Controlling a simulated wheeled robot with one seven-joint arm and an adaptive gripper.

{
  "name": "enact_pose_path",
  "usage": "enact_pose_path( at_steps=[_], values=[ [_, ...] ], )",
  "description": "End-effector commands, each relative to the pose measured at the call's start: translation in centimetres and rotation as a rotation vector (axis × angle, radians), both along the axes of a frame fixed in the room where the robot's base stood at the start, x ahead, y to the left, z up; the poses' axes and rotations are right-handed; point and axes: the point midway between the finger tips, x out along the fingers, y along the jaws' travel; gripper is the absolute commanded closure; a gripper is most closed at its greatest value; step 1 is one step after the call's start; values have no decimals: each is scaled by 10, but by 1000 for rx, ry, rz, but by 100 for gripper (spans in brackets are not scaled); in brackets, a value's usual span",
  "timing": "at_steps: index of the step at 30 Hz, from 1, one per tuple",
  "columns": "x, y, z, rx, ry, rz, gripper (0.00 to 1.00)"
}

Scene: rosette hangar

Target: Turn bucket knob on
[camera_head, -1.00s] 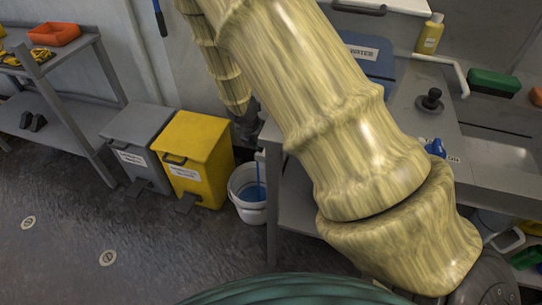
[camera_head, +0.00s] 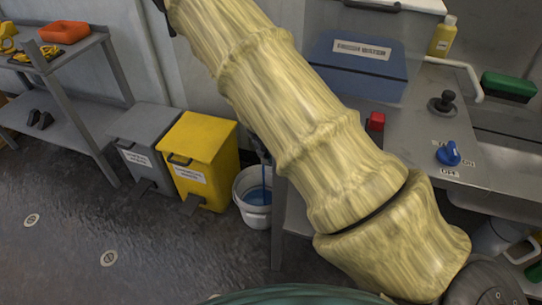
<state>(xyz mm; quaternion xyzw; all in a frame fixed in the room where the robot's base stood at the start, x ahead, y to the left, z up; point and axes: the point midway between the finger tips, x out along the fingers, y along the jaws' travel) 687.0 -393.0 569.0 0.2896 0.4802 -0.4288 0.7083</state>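The blue knob (camera_head: 448,154) sits on the grey metal counter at the right, with labels reading ON and OFF beside it. I cannot tell which label it points to. The white bucket (camera_head: 253,200) stands on the floor left of the counter, with blue inside. My thick, yellowish arm crosses the middle of the view, left of the knob and apart from it in the picture. My gripper does not show clearly; the arm's far end is hidden or out of frame.
A red button (camera_head: 375,122), a black knob (camera_head: 443,103) and a blue labelled box (camera_head: 357,65) are on the counter. A green brush (camera_head: 508,87) lies near the sink. A yellow bin (camera_head: 200,158) and a grey bin (camera_head: 143,142) stand left of the bucket. Floor at lower left is clear.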

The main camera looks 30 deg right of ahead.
Motion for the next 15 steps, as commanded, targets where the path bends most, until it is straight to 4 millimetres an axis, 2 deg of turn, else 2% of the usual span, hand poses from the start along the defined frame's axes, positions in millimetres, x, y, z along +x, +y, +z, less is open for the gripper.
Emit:
enact_pose_path(
  at_steps=[6, 15],
  values=[
    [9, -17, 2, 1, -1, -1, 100],
    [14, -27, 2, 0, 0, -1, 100]
  ],
)
